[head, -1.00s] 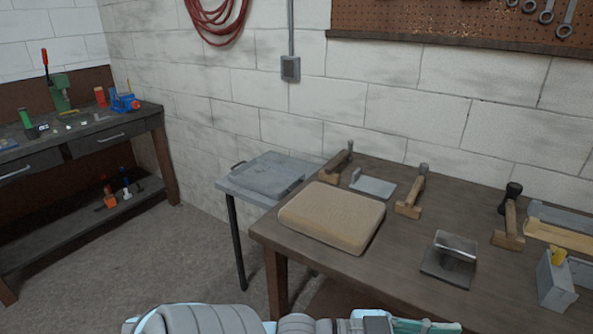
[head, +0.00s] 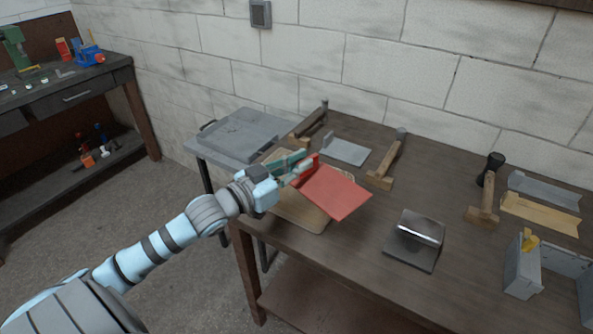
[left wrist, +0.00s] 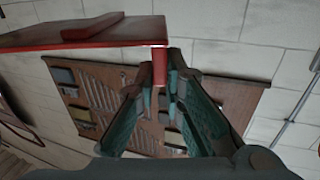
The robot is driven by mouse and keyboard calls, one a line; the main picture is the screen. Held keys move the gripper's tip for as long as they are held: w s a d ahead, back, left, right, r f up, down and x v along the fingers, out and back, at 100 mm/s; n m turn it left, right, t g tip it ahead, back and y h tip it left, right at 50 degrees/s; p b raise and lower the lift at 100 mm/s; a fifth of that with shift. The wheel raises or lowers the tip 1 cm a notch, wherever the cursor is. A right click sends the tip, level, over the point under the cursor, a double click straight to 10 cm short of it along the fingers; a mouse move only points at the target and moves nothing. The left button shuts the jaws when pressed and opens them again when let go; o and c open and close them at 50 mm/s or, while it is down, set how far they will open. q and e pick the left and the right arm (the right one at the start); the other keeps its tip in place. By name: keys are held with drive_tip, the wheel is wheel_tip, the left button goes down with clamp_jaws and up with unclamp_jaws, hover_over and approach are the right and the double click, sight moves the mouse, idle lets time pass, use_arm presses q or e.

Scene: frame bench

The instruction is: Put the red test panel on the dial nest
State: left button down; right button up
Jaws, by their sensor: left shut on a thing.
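My left gripper (head: 298,170) is shut on the red test panel (head: 338,193) by a raised part at its edge. The panel is a flat red plate, held tilted above the tan pad (head: 290,210) and hiding part of it. In the left wrist view the fingers (left wrist: 165,80) pinch a red tab below the panel (left wrist: 100,40). I cannot tell for sure which fixture is the dial nest. A dark plate with a shiny raised block (head: 416,238) lies right of the panel, and a grey plate with a small upright (head: 346,150) lies behind it. My right gripper is not in view.
Wooden stands (head: 387,160) line the back of the brown table (head: 345,255). Grey box-like fixtures (head: 522,265) stand at the right. A small grey side table (head: 240,135) adjoins on the left. Table top between the panel and the dark plate is bare.

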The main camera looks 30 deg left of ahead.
use_arm(q)
drive_tip(key=w+a+r+n+y+p, duration=0.25)
drive_tip(key=w+a+r+y, duration=0.3)
drive_tip(key=a+r, duration=0.65)
drive_tip(key=shift+n+t+h, duration=0.25)
drive_tip(key=shift+n+t, duration=0.05)
drive_tip(key=shift+n, duration=0.15)
drive_tip(key=f+b, duration=0.2)
drive_tip(key=f, duration=0.5)
drive_tip(key=f+b, duration=0.3)
drive_tip(key=f, duration=0.4)
drive_tip(key=a+f+b, duration=0.1)
drive_tip(key=f+b, duration=0.2)
drive_tip(key=f, duration=0.4)
drive_tip(key=shift+w+a, duration=0.1)
drive_tip(key=shift+w, duration=0.3)
drive_tip(key=shift+r, duration=0.1)
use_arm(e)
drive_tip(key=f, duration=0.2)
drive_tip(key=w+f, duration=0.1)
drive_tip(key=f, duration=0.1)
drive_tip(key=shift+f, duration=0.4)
use_arm(q)
drive_tip(key=c, duration=2.1)
unclamp_jaws()
drive_tip(key=o, duration=0.4)
